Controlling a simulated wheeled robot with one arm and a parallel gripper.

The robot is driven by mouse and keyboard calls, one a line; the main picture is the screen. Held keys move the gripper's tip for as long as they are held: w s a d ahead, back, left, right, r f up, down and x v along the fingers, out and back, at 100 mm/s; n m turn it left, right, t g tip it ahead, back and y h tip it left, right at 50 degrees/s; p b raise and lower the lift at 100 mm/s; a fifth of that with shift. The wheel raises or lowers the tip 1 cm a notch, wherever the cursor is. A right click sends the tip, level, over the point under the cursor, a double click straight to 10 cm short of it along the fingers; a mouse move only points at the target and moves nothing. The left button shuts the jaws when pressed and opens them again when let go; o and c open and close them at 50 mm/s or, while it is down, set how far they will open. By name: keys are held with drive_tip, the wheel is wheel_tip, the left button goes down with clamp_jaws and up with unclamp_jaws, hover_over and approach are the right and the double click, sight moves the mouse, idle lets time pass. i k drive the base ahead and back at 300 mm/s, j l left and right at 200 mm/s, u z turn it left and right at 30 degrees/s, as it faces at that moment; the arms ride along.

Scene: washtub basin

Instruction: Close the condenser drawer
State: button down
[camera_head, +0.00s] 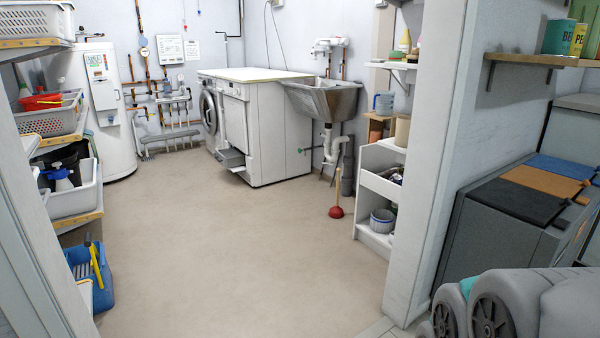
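The condenser drawer (231,158) is a small grey drawer low on the front of a white machine (236,118). It sticks out a little from the machine's front, just above the floor, so it is open. The machine stands next to a washing machine with a round door (209,112), under a pale worktop (255,74). The drawer is far off across the room, and its inside is too small to make out. My gripper is not in view.
The beige floor (230,240) is clear up to the machines. A red plunger (336,211) stands on the floor below the metal basin (322,98). White shelves (374,235) are on the right. A blue bucket (103,290) and loaded racks line the left. Wall ends flank the opening.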

sight(230, 158)
drive_tip(key=i+j+u, duration=0.15)
drive_tip(key=i+u, duration=0.15)
drive_tip(key=i, duration=0.25)
drive_tip(key=i+u, duration=0.25)
drive_tip(key=i, duration=0.3)
drive_tip(key=i+l+u, duration=0.1)
drive_tip(key=i+u, duration=0.2)
drive_tip(key=i, duration=0.3)
drive_tip(key=i+l+u, duration=0.25)
drive_tip(key=i, duration=0.3)
drive_tip(key=i+j, duration=0.15)
drive_tip(key=i, duration=1.95)
drive_tip(key=i+l, duration=0.15)
drive_tip(key=i, duration=0.4)
drive_tip(key=i+l, duration=0.1)
drive_tip(key=i, duration=0.4)
drive_tip(key=i+l, duration=0.15)
drive_tip(key=i, duration=0.4)
